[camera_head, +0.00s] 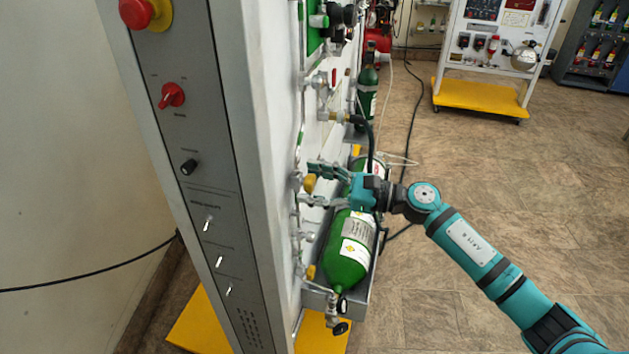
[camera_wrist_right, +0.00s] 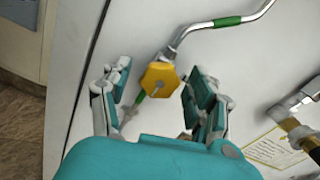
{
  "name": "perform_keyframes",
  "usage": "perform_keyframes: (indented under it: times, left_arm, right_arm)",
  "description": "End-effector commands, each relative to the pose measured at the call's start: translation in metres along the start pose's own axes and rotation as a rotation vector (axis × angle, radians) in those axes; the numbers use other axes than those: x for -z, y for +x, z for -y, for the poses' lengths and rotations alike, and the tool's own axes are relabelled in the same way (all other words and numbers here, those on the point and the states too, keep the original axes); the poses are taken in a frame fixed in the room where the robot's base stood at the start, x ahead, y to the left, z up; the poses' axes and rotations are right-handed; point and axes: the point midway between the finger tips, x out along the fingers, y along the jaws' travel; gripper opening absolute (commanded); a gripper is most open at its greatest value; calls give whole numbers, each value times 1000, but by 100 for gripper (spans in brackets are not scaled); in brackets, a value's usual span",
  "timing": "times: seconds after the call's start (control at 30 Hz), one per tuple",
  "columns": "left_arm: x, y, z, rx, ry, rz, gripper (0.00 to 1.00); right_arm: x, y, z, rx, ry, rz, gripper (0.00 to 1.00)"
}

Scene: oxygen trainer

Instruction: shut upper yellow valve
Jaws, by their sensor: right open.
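The upper yellow valve (camera_head: 310,184) is a small yellow knob on the side panel of the trainer, in front of my right gripper. In the right wrist view the yellow knob (camera_wrist_right: 160,79) sits on a metal pipe fitting between the two fingers. My right gripper (camera_head: 318,172) is open, with one finger on each side of the knob; a gap shows on both sides. It also shows in the right wrist view (camera_wrist_right: 155,95). A lower yellow valve (camera_head: 311,272) is on the same panel further down. My left gripper is not in view.
A green gas cylinder (camera_head: 348,252) lies in a grey tray below my right gripper. The grey control panel (camera_head: 195,180) with switches and a red emergency button stands at left. Pipes (camera_wrist_right: 222,22) and brass fittings (camera_wrist_right: 298,130) flank the knob. Tiled floor at right is mostly clear.

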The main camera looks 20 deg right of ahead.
Motion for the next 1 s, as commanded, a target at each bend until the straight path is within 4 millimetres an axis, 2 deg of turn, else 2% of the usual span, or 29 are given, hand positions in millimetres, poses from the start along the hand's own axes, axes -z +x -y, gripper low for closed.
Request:
perform_keyframes:
  times: [0.13,0.5,0.57,0.8,1.0]
  left_arm:
    - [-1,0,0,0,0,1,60]
    - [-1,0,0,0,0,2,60]
    - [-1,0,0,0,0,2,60]
    - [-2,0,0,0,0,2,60]
    - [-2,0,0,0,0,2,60]
  right_arm:
    - [0,0,0,0,0,0,59]
    - [0,-1,0,0,0,0,10]
    - [0,-1,0,0,0,0,5]
    - [0,-1,0,0,22,-1,5]
    - [0,-1,0,0,111,-1,5]
